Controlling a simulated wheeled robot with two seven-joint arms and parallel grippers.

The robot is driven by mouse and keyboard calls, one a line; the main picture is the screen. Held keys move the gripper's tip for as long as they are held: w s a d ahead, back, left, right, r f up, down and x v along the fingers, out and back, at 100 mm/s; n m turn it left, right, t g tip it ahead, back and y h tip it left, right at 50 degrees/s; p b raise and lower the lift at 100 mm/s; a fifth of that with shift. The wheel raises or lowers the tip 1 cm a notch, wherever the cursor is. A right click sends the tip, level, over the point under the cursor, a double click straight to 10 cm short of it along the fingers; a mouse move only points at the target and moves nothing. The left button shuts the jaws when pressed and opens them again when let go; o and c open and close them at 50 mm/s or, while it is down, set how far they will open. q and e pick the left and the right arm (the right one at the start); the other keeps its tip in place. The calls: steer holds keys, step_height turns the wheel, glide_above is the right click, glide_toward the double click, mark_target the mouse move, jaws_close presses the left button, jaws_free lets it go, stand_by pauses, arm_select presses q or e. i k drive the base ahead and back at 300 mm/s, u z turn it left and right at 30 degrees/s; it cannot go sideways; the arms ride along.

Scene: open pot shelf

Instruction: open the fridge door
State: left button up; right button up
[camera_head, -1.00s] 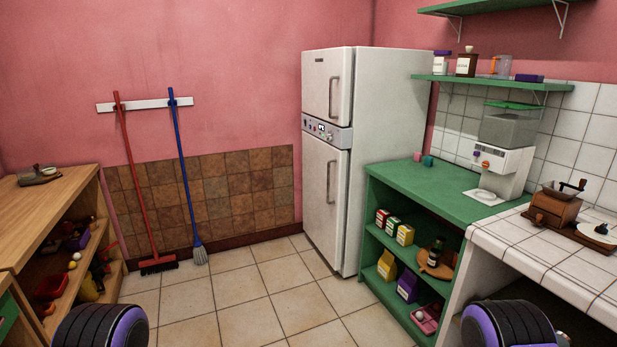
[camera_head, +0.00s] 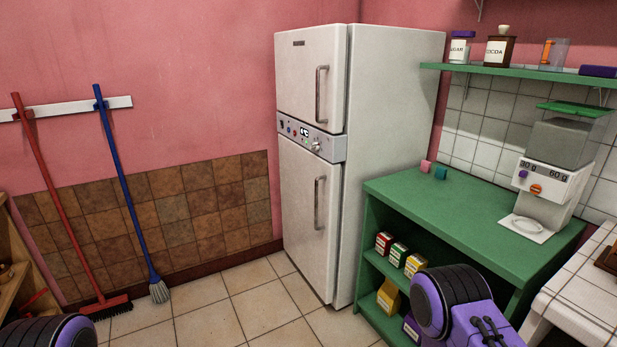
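The white fridge (camera_head: 393,150) stands against the pink wall in the middle of the head view. Its upper door (camera_head: 310,82) and its taller lower door (camera_head: 308,215) are both shut. Each door has an upright metal handle on its right side, the upper handle (camera_head: 321,95) and the lower handle (camera_head: 319,202). A control panel (camera_head: 305,133) lies between the doors. Parts of my two arms, black and purple, show at the bottom left and bottom right. Neither gripper's fingers are in view, and nothing touches the fridge.
A green shelf unit (camera_head: 450,212) with cartons stands right of the fridge, with a dispenser (camera_head: 545,175) on top. A red broom (camera_head: 62,205) and a blue mop (camera_head: 130,200) hang at left. Tiled floor (camera_head: 225,310) lies clear before the fridge.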

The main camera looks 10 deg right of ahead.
mark_target(310, 184)
steer(key=i, duration=1.25)
steer(key=z, duration=1.1)
